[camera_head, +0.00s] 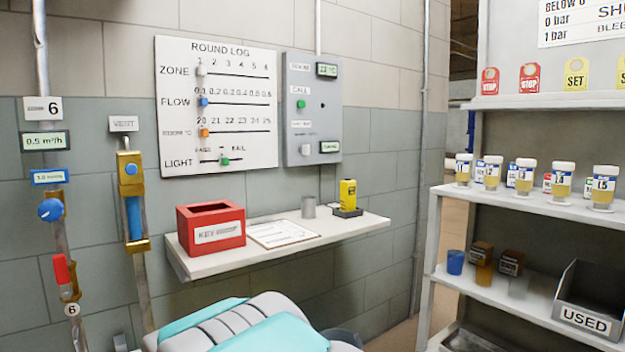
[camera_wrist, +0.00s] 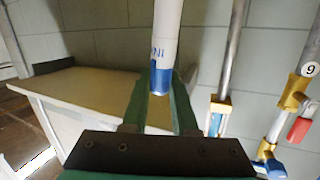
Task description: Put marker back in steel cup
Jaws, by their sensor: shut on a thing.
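The steel cup (camera_head: 308,207) is a small grey cylinder standing upright on the wall shelf (camera_head: 176,249), between a paper sheet and a yellow device. My gripper (camera_wrist: 160,88) shows in the wrist view, with its green fingers shut on the marker (camera_wrist: 166,40). The marker is a white rod with a blue band and some dark lettering; its far end runs out of the top of the picture. The cup is not seen in the wrist view. In the head view my arm fills the bottom middle, and the gripper and marker are not visible.
A red key box (camera_head: 211,228) stands left of the paper sheet (camera_head: 283,234). The yellow device (camera_head: 347,195) sits in a dark base right of the cup. Pipes with valves (camera_head: 133,200) run along the left wall. A rack with sample jars (camera_head: 525,178) stands at right.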

